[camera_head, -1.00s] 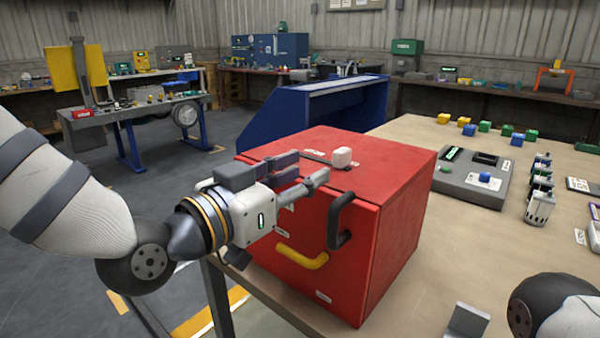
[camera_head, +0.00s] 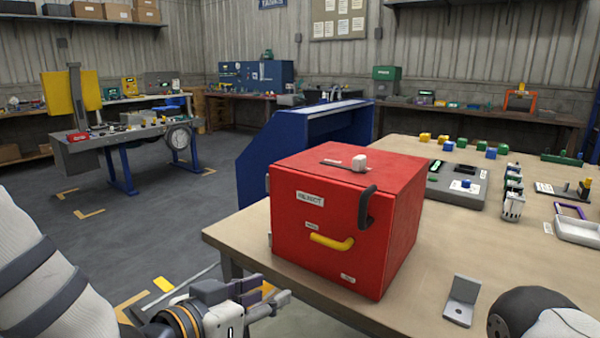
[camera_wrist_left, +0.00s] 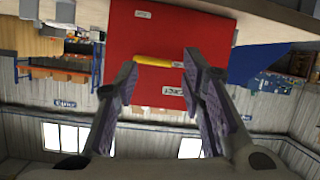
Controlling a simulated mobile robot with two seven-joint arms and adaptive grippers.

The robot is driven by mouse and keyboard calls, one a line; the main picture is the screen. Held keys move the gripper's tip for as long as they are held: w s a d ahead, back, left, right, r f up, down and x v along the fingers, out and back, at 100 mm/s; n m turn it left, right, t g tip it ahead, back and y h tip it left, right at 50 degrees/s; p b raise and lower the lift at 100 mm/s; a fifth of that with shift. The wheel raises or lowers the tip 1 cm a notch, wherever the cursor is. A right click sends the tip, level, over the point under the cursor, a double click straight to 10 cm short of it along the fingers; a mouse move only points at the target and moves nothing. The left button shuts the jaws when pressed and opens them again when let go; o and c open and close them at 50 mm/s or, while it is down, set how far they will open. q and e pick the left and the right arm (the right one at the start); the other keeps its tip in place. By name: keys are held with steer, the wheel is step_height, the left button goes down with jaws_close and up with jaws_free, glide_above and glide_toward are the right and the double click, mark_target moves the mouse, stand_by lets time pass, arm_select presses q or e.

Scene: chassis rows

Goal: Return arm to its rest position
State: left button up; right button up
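My left gripper (camera_head: 268,297) is low in the head view, in front of and below the table's near-left edge. In the left wrist view its two fingers (camera_wrist_left: 160,75) are spread apart with nothing between them.
The wooden table (camera_head: 425,260) carries a grey metal bracket (camera_head: 461,300), a grey panel (camera_head: 458,184) and several coloured blocks at the back. A blue bench (camera_head: 300,150) stands behind the cabinet. The floor (camera_head: 150,225) left of the table is open.

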arm_select(q)
steer(key=s+a+f+n+g+y, duration=0.1)
steer(key=s+a+f+g+y, duration=0.15)
steer(key=s+f, duration=0.6)
steer(key=s+a+f+n+g+y, duration=0.1)
steer(key=s+a+f+n+g, duration=0.25)
steer(key=f, duration=0.75)
steer(key=s+a+f+g+y, duration=0.1)
steer(key=s+a+f+g, duration=0.1)
steer(key=s, duration=0.7)
steer(key=s+a+f+g+y+p, duration=0.1)
steer(key=s+a+f+g+y, duration=0.1)
steer(key=s, duration=0.7)
steer(key=s+a+f+g+y, duration=0.1)
steer(key=s+a+f+g, duration=0.2)
steer(key=s+a, duration=0.3)
steer(key=s+g, duration=0.1)
steer(key=s, duration=0.2)
steer(key=shift+s+f+n+p, duration=0.3)
steer(key=shift+f+n, duration=0.05)
arm_select(e)
steer(key=w, duration=0.1)
steer(key=w+r, duration=0.1)
steer(key=r, duration=0.1)
steer(key=shift+w+d+t, duration=0.25)
steer(key=shift+w+t, duration=0.15)
